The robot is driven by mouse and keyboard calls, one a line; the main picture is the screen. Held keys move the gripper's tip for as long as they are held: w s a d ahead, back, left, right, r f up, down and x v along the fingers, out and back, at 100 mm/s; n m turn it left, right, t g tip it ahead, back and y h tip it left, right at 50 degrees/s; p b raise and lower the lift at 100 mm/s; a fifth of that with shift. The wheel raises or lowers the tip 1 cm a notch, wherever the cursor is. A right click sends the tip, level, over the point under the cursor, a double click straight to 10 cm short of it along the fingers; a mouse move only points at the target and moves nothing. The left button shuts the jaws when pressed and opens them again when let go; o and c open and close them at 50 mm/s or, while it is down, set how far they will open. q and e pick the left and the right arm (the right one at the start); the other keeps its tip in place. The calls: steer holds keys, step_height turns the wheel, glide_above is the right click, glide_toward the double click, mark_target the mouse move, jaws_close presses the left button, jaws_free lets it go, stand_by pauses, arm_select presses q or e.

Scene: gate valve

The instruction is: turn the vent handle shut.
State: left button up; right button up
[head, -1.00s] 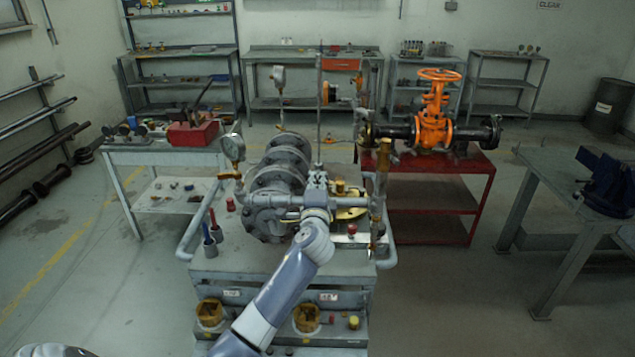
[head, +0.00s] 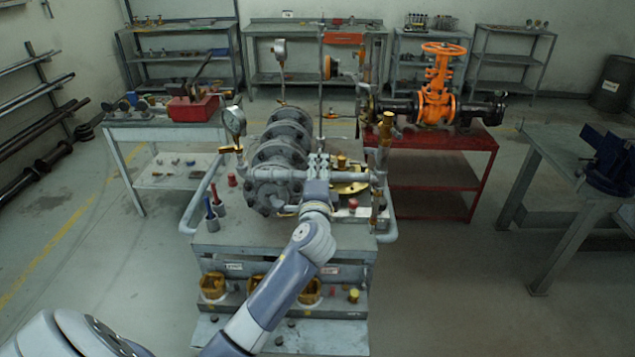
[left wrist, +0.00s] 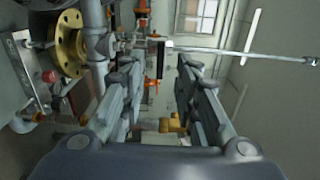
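My left gripper (head: 318,162) is at the grey pipework in front of the flanged grey valve body (head: 280,150) on the near bench. In the left wrist view its two fingers (left wrist: 155,88) are spread open, with a clear gap between them. An orange part (left wrist: 152,84) and a yellow part (left wrist: 170,124) show through that gap, apparently farther off. The gold flange (left wrist: 69,44) and a red knob (left wrist: 50,77) lie left of the fingers. I cannot tell for sure which part is the vent handle; the gripper and pipes may hide it. My right gripper is not in view.
A pressure gauge (head: 233,121) stands left of the valve body. Brass fittings (head: 386,125) stand at the pipe's right end. An orange gate valve (head: 437,85) sits on a red bench (head: 425,203) behind. A thin vertical rod (head: 320,95) rises behind the gripper. Open floor lies left.

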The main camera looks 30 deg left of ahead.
arm_select(q)
steer(key=v, duration=0.5)
steer(key=shift+s+d, duration=0.15)
steer(key=shift+s, duration=0.2)
